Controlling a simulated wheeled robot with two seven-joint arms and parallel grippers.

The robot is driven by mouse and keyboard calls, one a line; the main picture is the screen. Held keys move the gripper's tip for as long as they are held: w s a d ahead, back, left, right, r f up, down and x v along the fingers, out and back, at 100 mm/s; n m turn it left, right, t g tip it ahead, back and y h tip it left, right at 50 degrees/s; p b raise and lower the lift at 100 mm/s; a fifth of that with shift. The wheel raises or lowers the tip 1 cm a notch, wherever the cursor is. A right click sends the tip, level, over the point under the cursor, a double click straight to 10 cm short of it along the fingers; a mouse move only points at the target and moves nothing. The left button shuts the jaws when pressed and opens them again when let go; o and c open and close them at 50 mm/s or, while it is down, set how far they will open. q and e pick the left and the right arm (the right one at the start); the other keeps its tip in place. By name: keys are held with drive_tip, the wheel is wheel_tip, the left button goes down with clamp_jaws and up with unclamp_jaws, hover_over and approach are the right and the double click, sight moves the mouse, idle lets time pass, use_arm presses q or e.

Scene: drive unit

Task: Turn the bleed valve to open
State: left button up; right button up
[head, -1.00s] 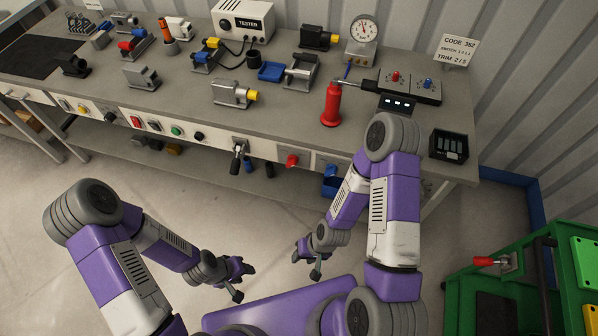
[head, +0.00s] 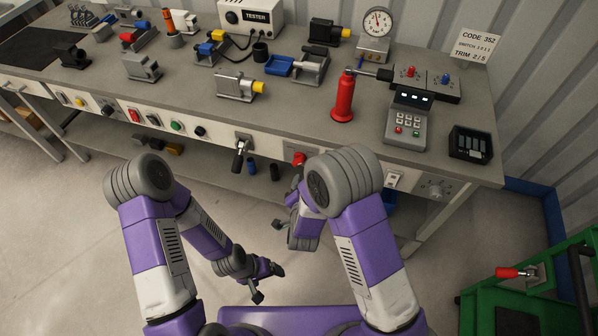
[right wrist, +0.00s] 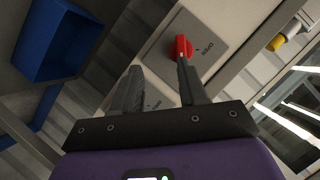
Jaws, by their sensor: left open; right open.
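The bleed valve appears to be the red knob (head: 299,158) on the bench's front panel, partly hidden by my right arm in the head view. In the right wrist view the red knob (right wrist: 184,44) sits on a grey plate with a label that seems to read OPEN on its right; another label is partly hidden by the fingers. My right gripper (right wrist: 160,68) is open and empty. Its right finger overlaps the knob's lower edge in the picture; I cannot tell whether they touch. My left gripper (head: 268,282) is open and empty, low in front of the bench.
A black-handled lever (head: 239,155) sticks out of the panel left of the knob. A blue bin (right wrist: 60,38) shows in the right wrist view. On the bench stand a red cylinder (head: 343,100) and a keypad box (head: 407,122). A green cart (head: 500,290) is at lower right.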

sight(299, 164)
drive_tip(key=shift+m+t, duration=0.3)
drive_tip(key=shift+t, duration=0.3)
drive_tip(key=w, duration=0.2)
drive_tip(key=w+b, duration=0.1)
drive_tip(key=w, duration=0.2)
drive_tip(key=w+a+b, duration=0.1)
drive_tip(key=w, duration=0.2)
drive_tip(key=shift+a, duration=0.1)
clamp_jaws()
